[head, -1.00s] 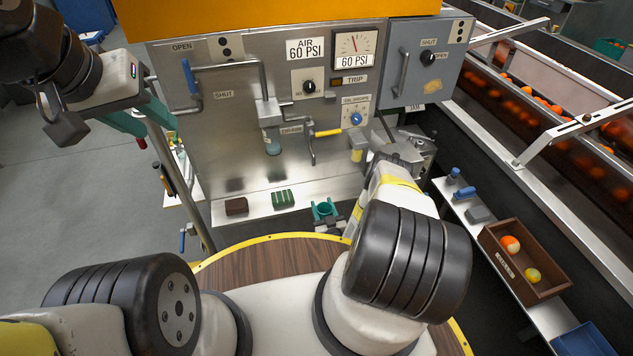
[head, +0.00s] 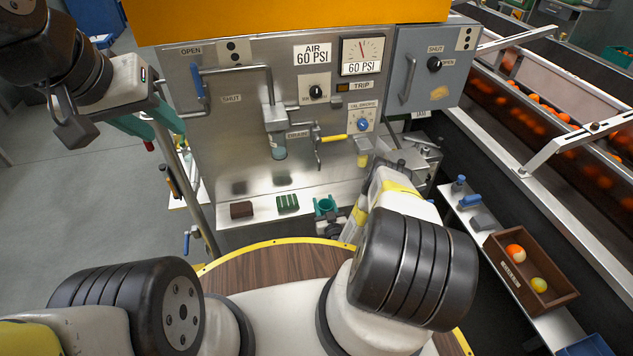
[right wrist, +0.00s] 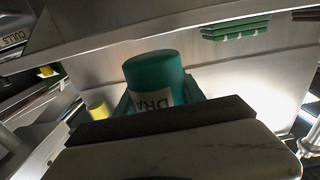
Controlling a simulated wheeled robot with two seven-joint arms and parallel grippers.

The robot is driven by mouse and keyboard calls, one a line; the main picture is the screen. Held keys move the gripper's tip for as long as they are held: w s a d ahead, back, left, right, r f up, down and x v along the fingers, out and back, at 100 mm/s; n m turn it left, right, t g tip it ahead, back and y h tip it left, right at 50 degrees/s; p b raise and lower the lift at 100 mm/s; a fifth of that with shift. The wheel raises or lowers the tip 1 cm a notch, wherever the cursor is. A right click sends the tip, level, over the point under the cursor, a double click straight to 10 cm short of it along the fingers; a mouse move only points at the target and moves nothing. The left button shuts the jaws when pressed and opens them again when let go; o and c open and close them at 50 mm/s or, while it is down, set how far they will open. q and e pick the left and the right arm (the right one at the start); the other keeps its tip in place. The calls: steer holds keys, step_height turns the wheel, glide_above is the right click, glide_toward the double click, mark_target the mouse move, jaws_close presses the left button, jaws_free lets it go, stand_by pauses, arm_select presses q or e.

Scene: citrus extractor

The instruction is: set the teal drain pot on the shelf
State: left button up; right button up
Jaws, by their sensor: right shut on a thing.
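The teal drain pot (head: 325,204) is at the right end of the steel shelf (head: 263,216) under the machine panel. In the right wrist view the teal pot (right wrist: 153,75) shows a white label, partly hidden, with "DRA" legible. My right gripper (head: 327,216) is shut on the pot; its fingers flank it, and its dark bar hides part of the pot in the right wrist view. Whether the pot touches the shelf I cannot tell. My left gripper (head: 167,134) is at the upper left, clear of the shelf, and its fingers look apart and empty.
A brown block (head: 241,209) and a green ribbed block (head: 288,203) stand on the shelf left of the pot. A yellow-handled drain lever (head: 332,138) and a clear cup (head: 278,150) are above. A brown fruit box (head: 528,275) stands at the right.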

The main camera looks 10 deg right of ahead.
steer(key=w, duration=0.3)
steer(key=shift+w+a+f, duration=0.1)
steer(key=shift+f, duration=0.05)
steer(key=shift+w+a+f, duration=0.1)
steer(key=shift+w+f, duration=0.05)
steer(key=shift+w, duration=3.3)
steer(key=shift+f, duration=0.35)
steer(key=o, duration=1.4)
